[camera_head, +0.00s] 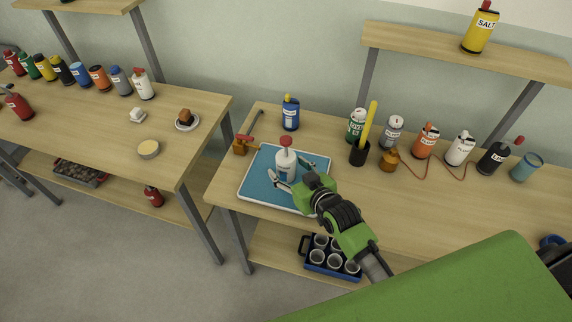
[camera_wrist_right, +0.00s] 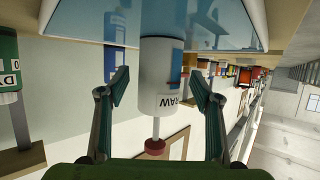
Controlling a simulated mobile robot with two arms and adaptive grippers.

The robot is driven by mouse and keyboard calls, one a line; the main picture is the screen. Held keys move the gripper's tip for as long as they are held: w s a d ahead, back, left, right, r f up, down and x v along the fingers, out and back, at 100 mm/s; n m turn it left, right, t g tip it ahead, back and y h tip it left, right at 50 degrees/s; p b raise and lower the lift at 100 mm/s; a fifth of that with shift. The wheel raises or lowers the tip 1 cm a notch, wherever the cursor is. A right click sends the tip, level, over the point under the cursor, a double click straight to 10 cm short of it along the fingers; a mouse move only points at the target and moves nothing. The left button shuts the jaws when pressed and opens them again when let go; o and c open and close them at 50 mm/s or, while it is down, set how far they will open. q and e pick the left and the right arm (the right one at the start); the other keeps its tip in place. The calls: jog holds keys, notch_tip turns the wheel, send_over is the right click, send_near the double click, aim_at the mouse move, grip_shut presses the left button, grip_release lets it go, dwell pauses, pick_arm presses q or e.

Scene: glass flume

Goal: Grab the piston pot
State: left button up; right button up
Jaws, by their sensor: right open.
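The piston pot (camera_head: 286,164) looks like a white pot with a blue-and-white label and a red knob on a thin rod. It stands upright on a blue tray (camera_head: 257,185) on the right-hand table. My right gripper (camera_head: 291,173) is open at the pot, its fingers spread to either side. In the right wrist view the picture is upside down; the pot (camera_wrist_right: 163,85), its label partly reading "RAW", shows between the open fingers of the gripper (camera_wrist_right: 157,88), with a gap on each side. My left gripper is not in view.
A black holder (camera_head: 359,153) with a yellow stick and several bottles stand to the right. A crate of cups (camera_head: 308,269) is on the lower shelf. The table's front right is clear.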

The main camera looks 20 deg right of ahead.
jog(key=shift+x, duration=1.05)
jog(key=c, duration=1.4)
jog(key=shift+r, duration=0.1)
